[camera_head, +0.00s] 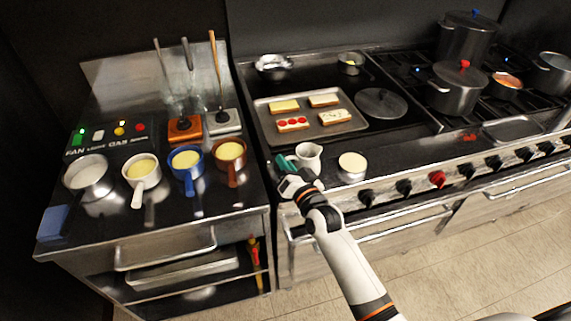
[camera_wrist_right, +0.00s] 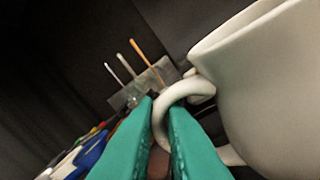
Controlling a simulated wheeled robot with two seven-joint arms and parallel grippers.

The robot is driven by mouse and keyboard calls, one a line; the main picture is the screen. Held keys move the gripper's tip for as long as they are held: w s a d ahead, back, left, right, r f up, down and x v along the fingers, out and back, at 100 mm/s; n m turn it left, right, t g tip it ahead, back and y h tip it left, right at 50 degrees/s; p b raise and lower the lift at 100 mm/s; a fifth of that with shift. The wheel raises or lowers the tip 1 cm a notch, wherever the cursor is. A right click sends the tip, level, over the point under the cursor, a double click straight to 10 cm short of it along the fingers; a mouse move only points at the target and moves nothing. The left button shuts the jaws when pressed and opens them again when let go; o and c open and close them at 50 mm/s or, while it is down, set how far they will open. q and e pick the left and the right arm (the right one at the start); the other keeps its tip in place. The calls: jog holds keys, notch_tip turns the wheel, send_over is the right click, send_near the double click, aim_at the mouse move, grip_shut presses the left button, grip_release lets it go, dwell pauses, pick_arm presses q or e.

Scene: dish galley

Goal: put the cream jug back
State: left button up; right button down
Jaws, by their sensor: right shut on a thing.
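The white cream jug (camera_head: 309,157) is at the front edge of the stove, left of centre in the head view, and looks upright. I cannot tell whether its base touches the surface. My right gripper (camera_head: 287,164) is at the jug's left side. In the right wrist view, its teal fingers (camera_wrist_right: 160,135) are shut on the jug's looped handle, and the jug's body (camera_wrist_right: 272,90) fills the right side. My left gripper is not in view.
A round cream-topped container (camera_head: 352,163) stands just right of the jug. A tray (camera_head: 265,118) with several bread slices lies behind it. Several saucepans, including a blue one (camera_head: 187,159), stand on the left counter. Pots (camera_head: 457,90) stand on the burners at right.

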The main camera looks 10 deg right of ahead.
jog(key=shift+f, duration=0.15)
jog(key=shift+f, duration=0.15)
jog(key=c, duration=1.5)
grip_release()
